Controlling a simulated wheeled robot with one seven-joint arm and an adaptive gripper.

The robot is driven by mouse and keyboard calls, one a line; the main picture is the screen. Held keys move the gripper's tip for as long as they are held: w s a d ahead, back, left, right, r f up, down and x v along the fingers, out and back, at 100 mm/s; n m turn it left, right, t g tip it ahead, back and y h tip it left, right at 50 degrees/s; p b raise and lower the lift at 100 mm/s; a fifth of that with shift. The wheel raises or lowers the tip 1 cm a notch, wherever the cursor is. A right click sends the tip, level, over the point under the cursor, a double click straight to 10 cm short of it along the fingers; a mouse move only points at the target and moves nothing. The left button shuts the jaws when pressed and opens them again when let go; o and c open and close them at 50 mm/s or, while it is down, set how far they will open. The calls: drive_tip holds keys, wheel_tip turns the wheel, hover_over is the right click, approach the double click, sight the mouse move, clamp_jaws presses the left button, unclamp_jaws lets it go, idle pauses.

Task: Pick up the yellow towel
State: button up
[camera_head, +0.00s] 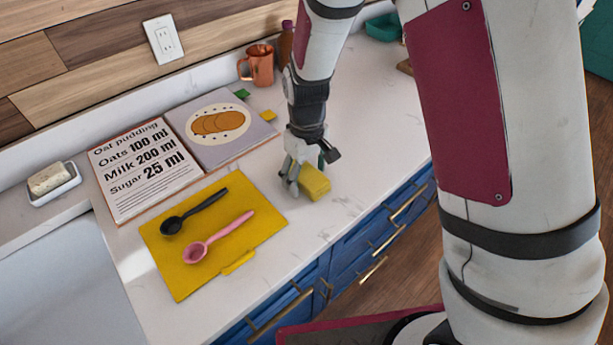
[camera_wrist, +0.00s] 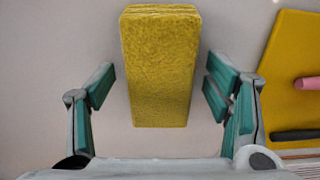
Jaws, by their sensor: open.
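The yellow towel (camera_head: 315,183) is a small folded block on the white counter, right of the yellow mat. In the wrist view the towel (camera_wrist: 160,70) stands out in the middle, its near end between the fingertips. My gripper (camera_head: 298,180) is low over the counter at the towel's left side. In the wrist view my gripper (camera_wrist: 157,90) is open, with one teal-padded finger on each side of the towel. A gap shows between each finger and the towel.
The yellow mat (camera_head: 165,255) holds a black spoon (camera_head: 195,212) and a pink spoon (camera_head: 217,238). An open recipe book (camera_head: 145,170) lies behind it. A copper mug (camera_head: 258,65) and a brown bottle (camera_head: 286,45) stand at the back. The counter's front edge is close to the towel.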

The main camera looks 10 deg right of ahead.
sight(306, 177)
drive_tip(key=c, duration=1.2)
drive_tip(key=shift+c, duration=0.3)
drive_tip(key=shift+r, duration=0.55)
drive_tip(key=r, duration=0.1)
drive_tip(key=s+r, duration=0.1)
drive_tip(key=shift+s+a+r, duration=0.1)
drive_tip(key=shift+a+r, duration=0.05)
drive_tip(key=shift+r, duration=0.15)
drive_tip(key=s+a, duration=0.1)
drive_tip(key=s, duration=0.3)
drive_tip(key=s+a+r, duration=0.1)
drive_tip(key=s, duration=0.4)
drive_tip(key=s+a, duration=0.1)
drive_tip(key=s, duration=0.4)
drive_tip(key=shift+s+r, duration=0.2)
drive_tip(key=shift+s, duration=0.05)
